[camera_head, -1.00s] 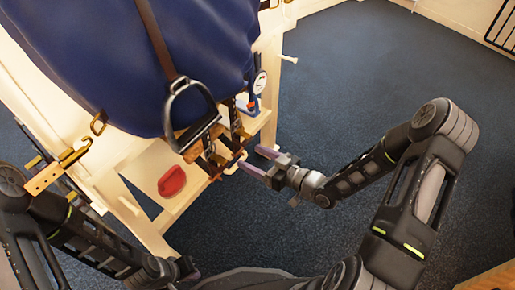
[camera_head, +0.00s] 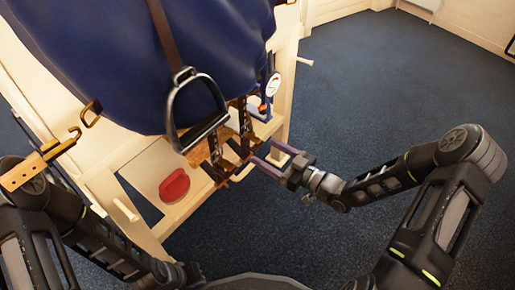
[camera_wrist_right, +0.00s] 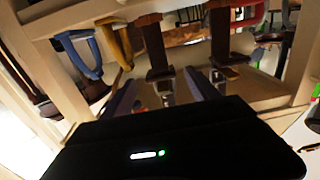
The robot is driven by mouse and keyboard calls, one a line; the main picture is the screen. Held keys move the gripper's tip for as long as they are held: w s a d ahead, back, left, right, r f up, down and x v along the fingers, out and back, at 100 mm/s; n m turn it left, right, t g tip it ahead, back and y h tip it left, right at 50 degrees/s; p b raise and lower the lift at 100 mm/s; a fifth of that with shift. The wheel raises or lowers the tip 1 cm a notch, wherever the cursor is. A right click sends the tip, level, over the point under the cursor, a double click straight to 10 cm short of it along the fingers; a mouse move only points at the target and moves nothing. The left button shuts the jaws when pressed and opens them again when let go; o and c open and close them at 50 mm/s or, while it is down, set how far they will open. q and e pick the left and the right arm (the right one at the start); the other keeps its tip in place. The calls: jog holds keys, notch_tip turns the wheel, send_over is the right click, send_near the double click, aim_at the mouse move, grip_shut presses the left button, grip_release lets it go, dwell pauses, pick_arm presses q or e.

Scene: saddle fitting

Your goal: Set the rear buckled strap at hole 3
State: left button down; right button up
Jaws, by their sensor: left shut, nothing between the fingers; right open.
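Two dark hanging straps show below the blue saddle cover, a left one (camera_head: 215,150) and a right one (camera_head: 244,118); I cannot tell which is the rear one. In the right wrist view a brown strap (camera_wrist_right: 155,48) hangs with a metal buckle (camera_wrist_right: 166,88) at its lower end, between the fingers in the picture. Another strap (camera_wrist_right: 220,38) hangs to its right. The holes are too small to count. My right gripper (camera_head: 268,158) is open beside the straps' lower ends, with no strap clearly gripped. My left gripper (camera_head: 192,272) is shut and empty, low in the picture.
A metal stirrup (camera_head: 190,110) hangs in front of the straps. A red oval object (camera_head: 174,185) lies on the pale wooden stand (camera_head: 150,165). A round dial gauge (camera_head: 273,84) stands at the right. The floor at right is clear.

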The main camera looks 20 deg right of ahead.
aim_at(257, 145)
jog(key=b+x, duration=0.1)
jog(key=x, duration=0.3)
jog(key=shift+w+a, duration=0.1)
jog(key=shift+a, duration=0.05)
jog(key=shift+c, duration=0.4)
grip_shut()
dwell(0.5)
